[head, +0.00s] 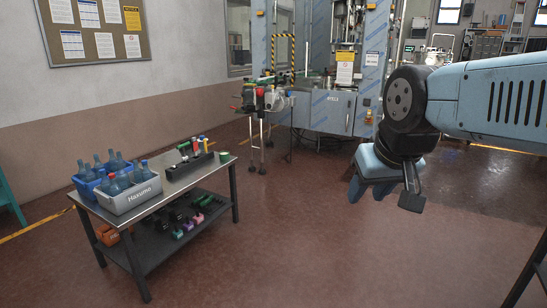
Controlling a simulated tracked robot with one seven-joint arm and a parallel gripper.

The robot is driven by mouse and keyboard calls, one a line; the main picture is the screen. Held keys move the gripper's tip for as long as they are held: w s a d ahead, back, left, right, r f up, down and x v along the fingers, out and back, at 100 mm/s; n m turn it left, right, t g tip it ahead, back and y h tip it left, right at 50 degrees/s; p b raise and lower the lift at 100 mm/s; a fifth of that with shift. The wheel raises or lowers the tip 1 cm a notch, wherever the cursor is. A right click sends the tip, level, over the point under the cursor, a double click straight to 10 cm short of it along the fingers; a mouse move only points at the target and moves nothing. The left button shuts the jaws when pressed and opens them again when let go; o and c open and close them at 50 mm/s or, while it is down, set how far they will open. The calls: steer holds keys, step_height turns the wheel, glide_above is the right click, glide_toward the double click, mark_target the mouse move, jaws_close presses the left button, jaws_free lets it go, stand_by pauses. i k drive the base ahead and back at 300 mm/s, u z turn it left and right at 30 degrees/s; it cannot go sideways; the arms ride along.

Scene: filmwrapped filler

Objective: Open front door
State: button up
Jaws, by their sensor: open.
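A large filler machine (325,108) wrapped in blue-printed film stands at the back centre. My arm and gripper hide some of the floor and background to the machine's right.
A metal cart (185,180) at the left holds a grey crate (137,195) and a blue crate (88,188) of bottles. A stand with coloured parts (265,102) is left of the machine. The middle floor (300,220) is clear. A dark table leg shows lower right.

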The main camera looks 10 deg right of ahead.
mark_target(344, 70)
steer(key=z, duration=0.5)
steer(key=i, duration=1.05)
steer(key=z, duration=1)
steer(key=i, duration=1.1)
steer(key=z, duration=0.35)
steer(key=i, duration=2.2)
steer(key=u, duration=0.75)
steer(key=i, duration=1.1)
steer(key=u, duration=0.5)
steer(key=i, duration=0.45)
steer(key=u, duration=0.15)
steer(key=k, duration=0.4)
steer(key=u, duration=0.3)
